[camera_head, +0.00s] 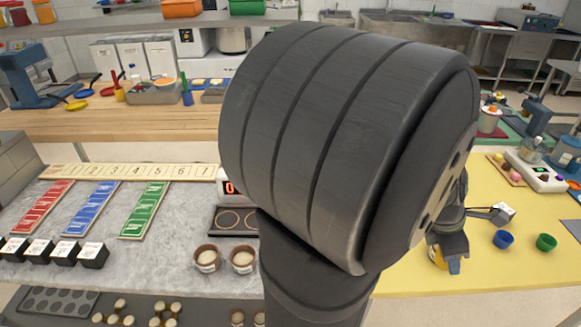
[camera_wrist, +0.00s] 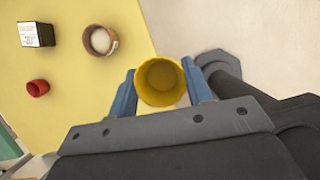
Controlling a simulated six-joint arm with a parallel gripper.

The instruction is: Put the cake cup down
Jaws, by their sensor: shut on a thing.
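The cake cup is yellow and empty-looking. In the wrist view the yellow cup (camera_wrist: 160,82) sits between the two blue fingertips of my gripper (camera_wrist: 162,92), with its open mouth toward the camera. My gripper is shut on it. Behind it are the edge of the yellow table (camera_wrist: 90,120) and the paler ground beyond. In the head view my gripper (camera_head: 449,262) is low at the right, over the near part of the yellow table (camera_head: 480,276). Only a little of the yellow cup (camera_head: 437,257) shows there. I cannot tell its height above the table.
In the head view a blue cup (camera_head: 503,239), a green cup (camera_head: 546,243) and a labelled box (camera_head: 503,213) stand right of my gripper. The wrist view shows a brown cup with pale filling (camera_wrist: 100,41), a black labelled box (camera_wrist: 37,34) and a red cup (camera_wrist: 38,88).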

